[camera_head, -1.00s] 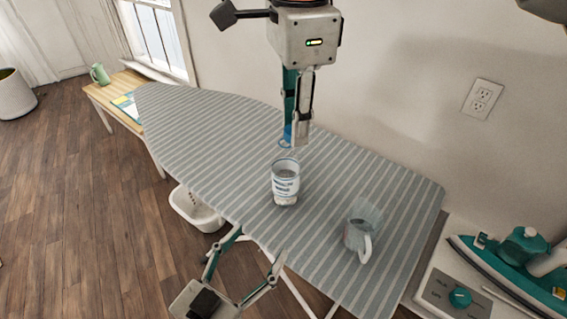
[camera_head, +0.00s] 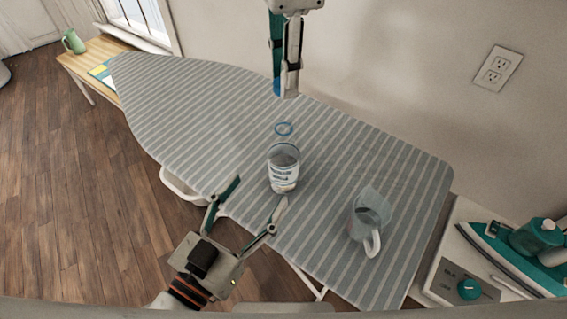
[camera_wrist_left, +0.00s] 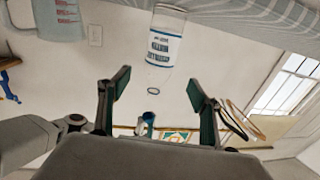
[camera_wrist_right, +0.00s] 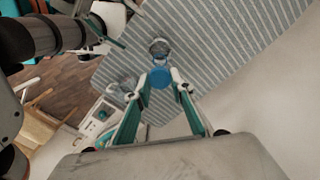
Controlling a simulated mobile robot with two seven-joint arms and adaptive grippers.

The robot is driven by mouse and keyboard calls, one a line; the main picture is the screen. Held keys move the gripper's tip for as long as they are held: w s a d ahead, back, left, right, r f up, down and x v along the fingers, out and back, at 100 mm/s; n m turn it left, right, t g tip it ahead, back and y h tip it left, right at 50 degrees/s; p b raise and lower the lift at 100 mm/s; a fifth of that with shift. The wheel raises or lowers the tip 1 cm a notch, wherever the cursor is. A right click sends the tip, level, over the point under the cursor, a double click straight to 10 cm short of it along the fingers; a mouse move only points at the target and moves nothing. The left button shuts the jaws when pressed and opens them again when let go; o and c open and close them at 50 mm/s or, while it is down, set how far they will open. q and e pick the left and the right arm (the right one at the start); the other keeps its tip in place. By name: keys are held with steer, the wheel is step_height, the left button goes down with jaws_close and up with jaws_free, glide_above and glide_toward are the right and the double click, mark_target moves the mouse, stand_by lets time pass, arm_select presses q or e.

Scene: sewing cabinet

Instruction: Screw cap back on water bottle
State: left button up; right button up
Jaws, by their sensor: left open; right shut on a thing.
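A clear water bottle (camera_head: 284,172) with a printed label stands upright on the striped ironing board (camera_head: 190,105). Its open neck with a blue ring (camera_head: 284,129) points up. My right gripper (camera_head: 284,91) is shut on the blue cap (camera_wrist_right: 160,77), above and behind the bottle and apart from it. The cap is mostly hidden by the fingers in the head view. My left gripper (camera_head: 256,198) is open and empty, in front of the bottle at the board's near edge. The left wrist view shows the bottle (camera_wrist_left: 165,48) inverted, beyond the open fingers and not between them.
A clear jug (camera_head: 368,218) with a handle stands on the board to the right of the bottle. A teal iron (camera_head: 510,262) sits on a stand at the right. A white basin (camera_head: 180,186) is below the board. The board's left part is clear.

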mark_target(276, 166)
arm_select(q)
steer(key=shift+x, duration=5.55)
steer(key=shift+d, duration=0.1)
steer(key=c, duration=1.7)
arm_select(e)
steer(key=shift+f, duration=2.5)
arm_select(q)
steer(key=shift+r, duration=0.1)
arm_select(e)
steer(key=shift+f, duration=0.1)
steer(key=shift+f, duration=0.8)
steer(key=shift+f, duration=0.55)
arm_select(q)
jaws_close()
